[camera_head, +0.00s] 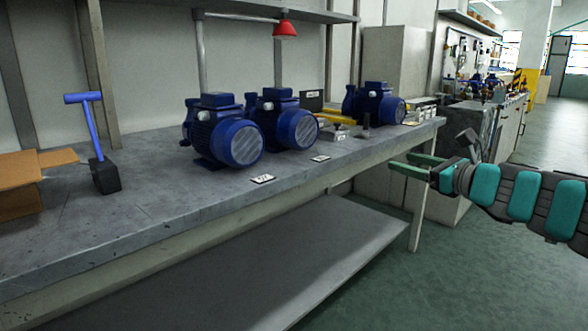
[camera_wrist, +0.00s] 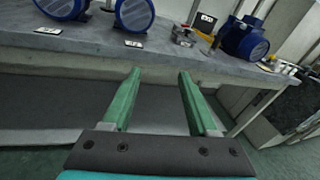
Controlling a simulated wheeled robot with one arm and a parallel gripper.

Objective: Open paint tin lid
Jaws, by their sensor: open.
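I cannot make out a paint tin or its lid in either view. My gripper (camera_head: 418,165) is at the right in the head view, in front of the workbench (camera_head: 150,208) edge. Its two green fingers are apart with nothing between them. In the wrist view my gripper (camera_wrist: 157,78) points at the bench front, and the fingers are empty and clear of the bench items.
Several blue motors stand on the bench, one (camera_head: 230,132) near its middle and one (camera_head: 375,104) near the right end. A blue-handled tool (camera_head: 103,165) and a cardboard box (camera_head: 38,178) are at the left. A lower shelf (camera_head: 270,270) is bare. Floor at right is free.

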